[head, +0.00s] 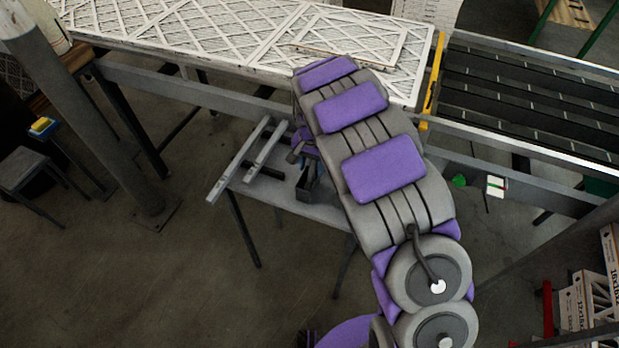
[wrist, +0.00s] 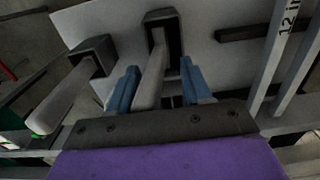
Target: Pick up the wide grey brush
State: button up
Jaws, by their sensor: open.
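In the wrist view, two tools with pale grey handles and dark, block-like heads lie by a light grey tabletop. I cannot tell for sure which is the wide grey brush. The middle tool (wrist: 152,75) has its handle between the two blue fingers of my gripper (wrist: 158,70), with a gap visible on the finger sides. My gripper is open. The other tool (wrist: 62,103) lies left of the left finger. In the head view, a dark block-like piece (head: 307,186) shows on the small table (head: 300,204), beside my arm, which hides much of that area.
Long flat bars, one marked "12 in" (wrist: 285,45), lie to the right in the wrist view. A dark strip (wrist: 250,32) lies near them. A conveyor with white filter frames (head: 230,35) runs behind the table.

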jog(key=shift+a, duration=0.7)
jog(key=c, duration=0.3)
jog(key=shift+a, duration=0.35)
jog(key=c, duration=0.3)
jog(key=shift+d, duration=0.45)
grip_shut()
jog(key=shift+d, duration=0.45)
jog(key=shift+a+r, duration=0.1)
